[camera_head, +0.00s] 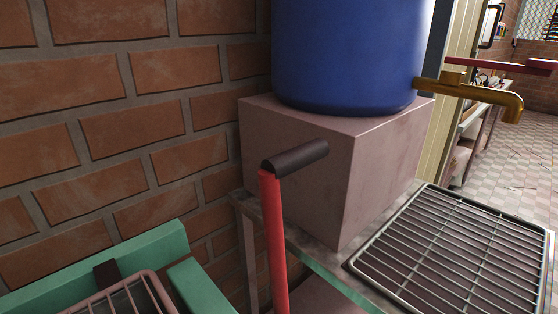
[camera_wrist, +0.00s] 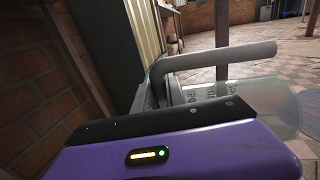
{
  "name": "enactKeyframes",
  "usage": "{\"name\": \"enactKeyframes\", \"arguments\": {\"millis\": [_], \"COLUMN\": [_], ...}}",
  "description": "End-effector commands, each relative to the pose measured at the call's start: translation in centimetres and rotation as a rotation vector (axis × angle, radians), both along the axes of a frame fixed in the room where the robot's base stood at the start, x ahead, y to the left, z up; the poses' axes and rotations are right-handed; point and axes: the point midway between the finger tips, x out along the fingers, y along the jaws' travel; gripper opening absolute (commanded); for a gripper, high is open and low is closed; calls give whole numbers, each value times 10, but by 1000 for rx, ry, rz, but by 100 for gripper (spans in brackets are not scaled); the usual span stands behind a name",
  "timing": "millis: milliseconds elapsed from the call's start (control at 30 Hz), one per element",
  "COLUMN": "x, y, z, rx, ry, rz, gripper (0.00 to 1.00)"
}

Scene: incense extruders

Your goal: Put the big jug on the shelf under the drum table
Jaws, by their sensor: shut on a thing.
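The big jug (camera_wrist: 285,108) looks translucent, with marks on its side. It shows in the wrist view just beyond my gripper (camera_wrist: 165,118) and appears tilted or on its side. A grey bent bar (camera_wrist: 215,60), which looks like its handle, runs above it. My gripper's purple body hides part of the jug; its fingertips and the exact grasp are hidden. In the head view, the drum table (camera_head: 330,262) carries a pink block with a blue drum (camera_head: 350,50). A strip of the shelf (camera_head: 312,296) shows low under the table. Neither jug nor gripper shows in the head view.
A brass tap (camera_head: 480,92) juts right from the drum, over a metal grate (camera_head: 455,250). A red post (camera_head: 272,240) with a dark grip stands before the table. A green frame (camera_head: 130,255) is at lower left. A brick wall (camera_head: 110,110) closes the left; tiled floor lies right.

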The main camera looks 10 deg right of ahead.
Motion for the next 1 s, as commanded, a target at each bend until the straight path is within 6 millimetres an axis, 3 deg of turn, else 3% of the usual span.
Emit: {"name": "enactKeyframes", "arguments": {"millis": [233,600,1000], "x": [15,14,2], "y": [11,86,138], "z": [16,35,39], "rx": [-1,-3,-1], "ry": [0,2,2], "rz": [144,549,746], "gripper": [0,0,0]}}
